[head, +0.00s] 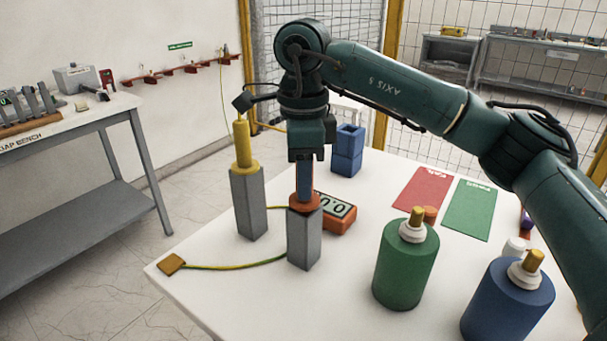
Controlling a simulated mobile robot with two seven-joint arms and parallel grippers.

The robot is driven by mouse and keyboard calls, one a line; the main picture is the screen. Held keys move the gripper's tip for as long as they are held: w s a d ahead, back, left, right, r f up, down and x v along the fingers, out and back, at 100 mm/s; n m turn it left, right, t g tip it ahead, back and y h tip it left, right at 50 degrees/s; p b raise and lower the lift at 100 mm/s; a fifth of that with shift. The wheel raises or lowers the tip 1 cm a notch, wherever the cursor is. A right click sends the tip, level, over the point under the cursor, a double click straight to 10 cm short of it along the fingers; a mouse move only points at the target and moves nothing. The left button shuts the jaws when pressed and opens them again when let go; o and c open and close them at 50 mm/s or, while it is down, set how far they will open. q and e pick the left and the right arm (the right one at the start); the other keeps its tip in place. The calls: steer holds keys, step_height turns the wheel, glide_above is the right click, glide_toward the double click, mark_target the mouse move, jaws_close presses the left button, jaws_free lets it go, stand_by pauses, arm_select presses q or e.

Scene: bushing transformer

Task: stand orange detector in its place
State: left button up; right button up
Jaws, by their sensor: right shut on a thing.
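The orange detector (305,201) is upright, with its orange collar at the top of a grey square post (304,240) on the white table. Its lower end is hidden, so I cannot tell whether it is fully down in the post. My right gripper (304,175) points straight down and is shut on the detector's shaft above the collar, hiding much of it. A yellow detector (242,145) stands upright in a second grey post (249,203) just to the left. My left gripper is not in view.
An orange meter (337,214) lies close behind the right post. A blue holder (347,150) stands farther back. Green (405,264) and blue (507,299) bottles stand at the front right. A green-yellow cable (235,267) crosses the front left. Red and green mats (469,209) lie at the back right.

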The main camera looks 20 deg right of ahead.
steer(key=shift+f+b, duration=0.3)
steer(key=shift+f, duration=0.25)
steer(key=o, duration=1.1)
steer(key=shift+c, duration=0.2)
